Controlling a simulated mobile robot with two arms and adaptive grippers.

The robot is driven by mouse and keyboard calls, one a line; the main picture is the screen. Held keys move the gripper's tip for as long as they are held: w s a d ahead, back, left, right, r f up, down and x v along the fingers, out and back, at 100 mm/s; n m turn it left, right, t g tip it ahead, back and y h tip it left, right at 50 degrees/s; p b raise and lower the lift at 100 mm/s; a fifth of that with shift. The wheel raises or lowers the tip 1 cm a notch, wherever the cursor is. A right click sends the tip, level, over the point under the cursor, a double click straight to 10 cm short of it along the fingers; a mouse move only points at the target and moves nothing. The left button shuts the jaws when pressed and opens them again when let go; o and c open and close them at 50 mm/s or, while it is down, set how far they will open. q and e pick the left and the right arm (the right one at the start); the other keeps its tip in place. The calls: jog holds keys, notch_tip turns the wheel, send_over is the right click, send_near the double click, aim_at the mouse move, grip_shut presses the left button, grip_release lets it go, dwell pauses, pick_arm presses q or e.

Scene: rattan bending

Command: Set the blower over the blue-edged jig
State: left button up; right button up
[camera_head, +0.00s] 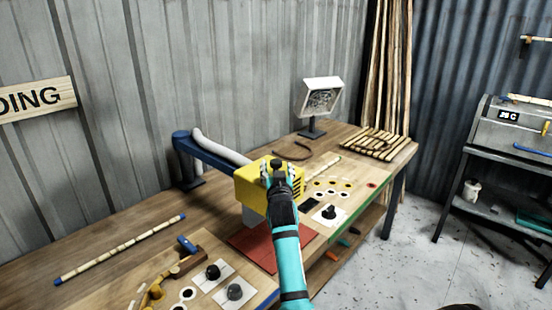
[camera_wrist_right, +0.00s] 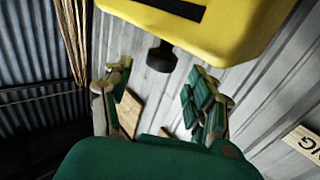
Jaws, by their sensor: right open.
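The blower is a yellow box (camera_head: 250,187) on a blue swing arm (camera_head: 213,150) with a pale hose. It hangs over the red mat (camera_head: 262,245), between the two jig areas. The jig area at the lower left has a blue strip (camera_head: 264,299) on the table edge and a curved wooden form (camera_head: 172,272). My right gripper (camera_head: 279,172) is at the blower's near side and hides part of it. In the right wrist view, the yellow blower (camera_wrist_right: 215,25) fills the top, with a dark knob (camera_wrist_right: 161,57) below it. The open fingers (camera_wrist_right: 158,88) are on either side of the knob's line, apart from it.
A green-edged jig area with pegholes (camera_head: 332,187) lies to the right of the mat. A bamboo stick (camera_head: 120,249) lies at left. A slatted rack (camera_head: 375,142) and a framed panel on a stand (camera_head: 321,98) are at the far end. The corrugated wall bounds the back.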

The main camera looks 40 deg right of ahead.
aim_at(276, 165)
jog(key=p+x, duration=0.1)
jog(key=x, duration=0.4)
jog(key=shift+c, duration=0.2)
grip_shut()
jog(key=shift+w+f, duration=0.1)
